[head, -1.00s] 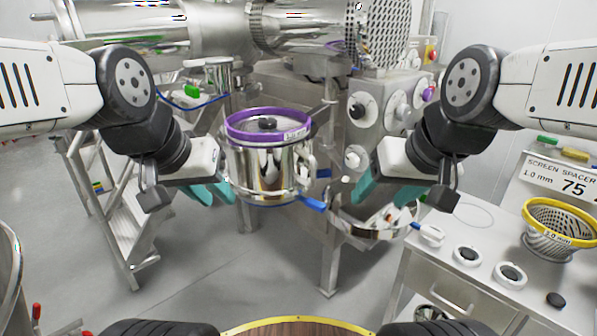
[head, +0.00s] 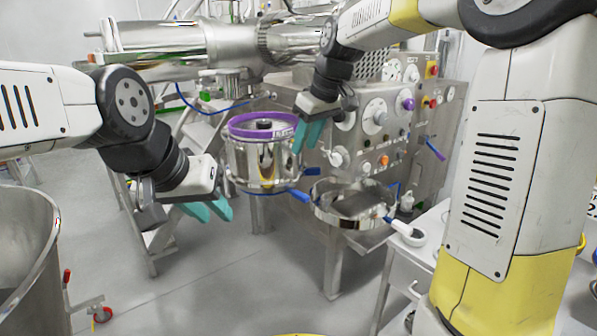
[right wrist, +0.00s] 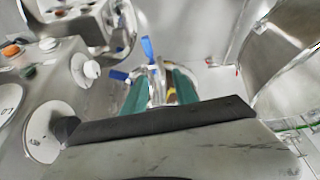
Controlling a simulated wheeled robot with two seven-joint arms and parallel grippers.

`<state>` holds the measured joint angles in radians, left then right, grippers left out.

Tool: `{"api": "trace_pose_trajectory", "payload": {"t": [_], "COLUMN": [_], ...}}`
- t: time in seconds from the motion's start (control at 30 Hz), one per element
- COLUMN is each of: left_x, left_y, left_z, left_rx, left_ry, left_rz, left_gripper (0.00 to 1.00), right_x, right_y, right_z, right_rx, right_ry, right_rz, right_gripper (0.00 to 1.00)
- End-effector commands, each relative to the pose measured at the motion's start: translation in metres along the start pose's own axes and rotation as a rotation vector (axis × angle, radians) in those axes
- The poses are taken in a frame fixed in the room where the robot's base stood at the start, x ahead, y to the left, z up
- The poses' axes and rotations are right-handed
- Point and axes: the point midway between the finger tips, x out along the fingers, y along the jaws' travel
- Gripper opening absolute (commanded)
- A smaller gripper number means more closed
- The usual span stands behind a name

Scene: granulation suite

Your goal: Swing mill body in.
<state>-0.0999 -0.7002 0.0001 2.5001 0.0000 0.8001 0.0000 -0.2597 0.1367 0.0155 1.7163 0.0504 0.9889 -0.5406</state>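The mill body (head: 262,165), a steel pot with a purple ring and dark knob on top, hangs upright from the machine frame in the head view. A blue handle (head: 300,195) shows at its lower right. My left gripper (head: 213,207) is open and empty, low and to the left of the pot. My right gripper (head: 308,134) points down beside the pot's upper right rim; whether it touches cannot be told. In the right wrist view its teal fingers (right wrist: 160,92) stand apart, with blue and metal parts beyond them.
An open steel ring or pan (head: 352,212) sits right of the pot, under the control panel (head: 385,130). A steel vessel (head: 25,245) stands at the left edge, steps (head: 160,225) behind my left gripper.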

Motion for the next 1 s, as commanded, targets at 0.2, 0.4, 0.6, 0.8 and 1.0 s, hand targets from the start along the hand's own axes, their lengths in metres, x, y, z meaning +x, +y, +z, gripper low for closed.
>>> {"api": "trace_pose_trajectory", "payload": {"t": [0.2, 0.4, 0.6, 0.8, 1.0], "left_x": [0.0, 0.0, 0.0, 0.0, 0.0], "left_y": [0.0, 0.0, 0.0, 0.0, 0.0], "left_z": [0.0, 0.0, 0.0, 0.0, 0.0], "left_rx": [0.0, 0.0, 0.0, 0.0, 0.0], "left_ry": [0.0, 0.0, 0.0, 0.0, 0.0], "left_rz": [0.0, 0.0, 0.0, 0.0, 0.0], "left_gripper": [0.29, 0.29, 0.29, 0.29, 0.29], "right_x": [0.021, 0.054, 0.077, 0.083, 0.082], "right_y": [0.001, 0.0, 0.0, 0.0, 0.0], "right_z": [-0.006, -0.004, -0.005, -0.005, -0.005], "right_rx": [-0.018, -0.017, -0.017, -0.016, -0.016], "right_ry": [-0.006, -0.008, -0.006, -0.004, -0.003], "right_rz": [-0.007, -0.007, -0.006, -0.004, -0.004], "right_gripper": [0.34, 0.34, 0.34, 0.34, 0.26]}}
